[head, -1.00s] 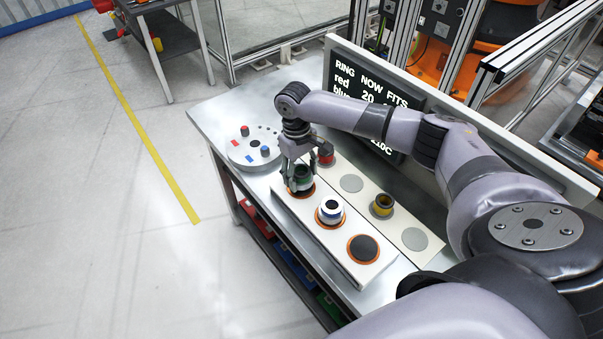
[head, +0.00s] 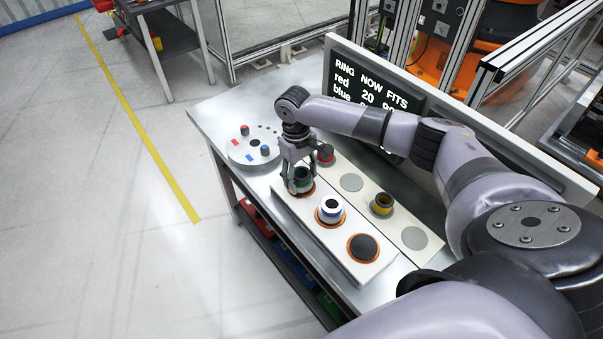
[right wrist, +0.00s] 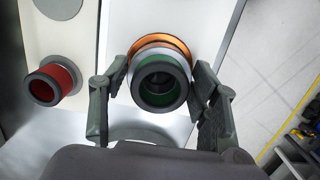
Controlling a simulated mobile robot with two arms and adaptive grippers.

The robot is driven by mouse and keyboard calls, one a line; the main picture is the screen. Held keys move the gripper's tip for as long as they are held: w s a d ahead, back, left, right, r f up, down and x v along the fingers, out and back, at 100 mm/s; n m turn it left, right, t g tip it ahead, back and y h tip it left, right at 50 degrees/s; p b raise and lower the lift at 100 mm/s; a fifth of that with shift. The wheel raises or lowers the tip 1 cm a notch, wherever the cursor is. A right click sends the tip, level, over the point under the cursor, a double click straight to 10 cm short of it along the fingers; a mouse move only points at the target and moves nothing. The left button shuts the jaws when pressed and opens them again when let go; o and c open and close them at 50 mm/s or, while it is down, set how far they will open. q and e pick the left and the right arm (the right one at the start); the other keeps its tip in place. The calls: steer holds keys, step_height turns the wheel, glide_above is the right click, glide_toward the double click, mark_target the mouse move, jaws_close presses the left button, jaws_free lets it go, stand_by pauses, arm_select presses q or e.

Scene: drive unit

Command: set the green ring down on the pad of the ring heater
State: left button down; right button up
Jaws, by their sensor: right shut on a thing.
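My right gripper (head: 300,184) points down over the far end of the white ring heater (head: 335,248) and is shut on the green ring (head: 303,174). In the right wrist view the green ring (right wrist: 160,88) sits between the two fingers, its grey rim towards the camera. The orange-edged pad (right wrist: 160,42) of the heater shows just behind it. I cannot tell whether the ring touches the pad. The fingers hide part of the ring in the head view. My left gripper is not in view.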

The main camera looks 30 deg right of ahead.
stand_by(0.3)
steer(key=o, duration=1.6)
steer(key=r, duration=0.4)
steer(key=w+r, duration=0.1)
steer(key=r, duration=0.7)
steer(key=shift+w+a, duration=0.1)
steer(key=shift+w, duration=0.1)
